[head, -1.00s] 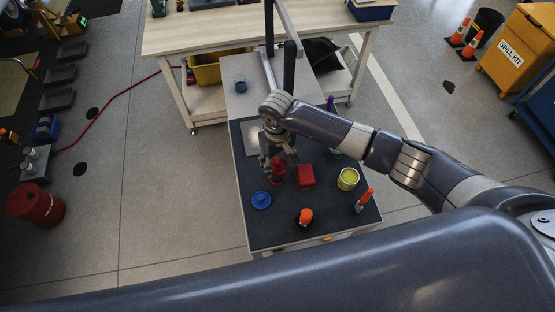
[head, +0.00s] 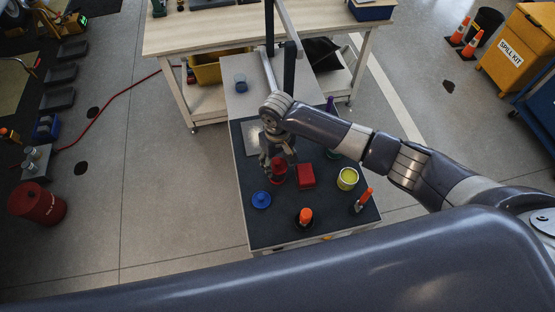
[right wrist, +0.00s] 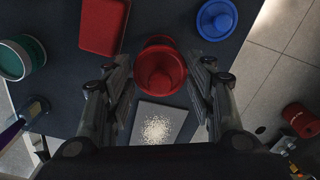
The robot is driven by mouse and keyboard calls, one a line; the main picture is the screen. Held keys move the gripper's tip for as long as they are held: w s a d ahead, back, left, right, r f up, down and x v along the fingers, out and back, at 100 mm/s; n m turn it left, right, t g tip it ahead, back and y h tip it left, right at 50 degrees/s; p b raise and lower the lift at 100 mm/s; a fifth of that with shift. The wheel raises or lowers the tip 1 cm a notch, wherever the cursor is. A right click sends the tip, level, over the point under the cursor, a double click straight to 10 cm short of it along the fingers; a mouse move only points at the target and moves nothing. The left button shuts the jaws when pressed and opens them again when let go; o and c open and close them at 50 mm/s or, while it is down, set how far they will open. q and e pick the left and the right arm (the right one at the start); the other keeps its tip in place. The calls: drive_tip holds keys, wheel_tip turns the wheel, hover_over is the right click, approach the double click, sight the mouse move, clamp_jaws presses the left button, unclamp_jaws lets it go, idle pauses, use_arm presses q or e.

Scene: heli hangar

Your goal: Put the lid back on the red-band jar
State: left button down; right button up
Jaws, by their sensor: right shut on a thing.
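A red lid-like piece with a round knob (right wrist: 160,72) sits between the fingers of my right gripper (right wrist: 162,88), which is shut on it. In the head view the red piece (head: 278,174) shows under the gripper (head: 278,160), over the dark mat of the small table. I cannot tell whether it rests on a jar or on the mat; my gripper and the piece itself hide what is below. No red band on a jar can be made out. My left gripper is not in view.
A red box (head: 306,175) lies right of the gripper. A blue lid (head: 261,200), an orange-topped item (head: 305,216), a yellow-filled cup (head: 347,179) and an orange-handled tool (head: 364,200) stand nearby. A grey plate with a speckled patch (right wrist: 156,128) lies close by.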

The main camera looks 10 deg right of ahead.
drive_tip(key=shift+f+p, duration=0.15)
drive_tip(key=shift+p, duration=0.5)
idle(0.9)
drive_tip(key=o, duration=0.9)
drive_tip(key=shift+c, duration=0.2)
drive_tip(key=o, duration=0.5)
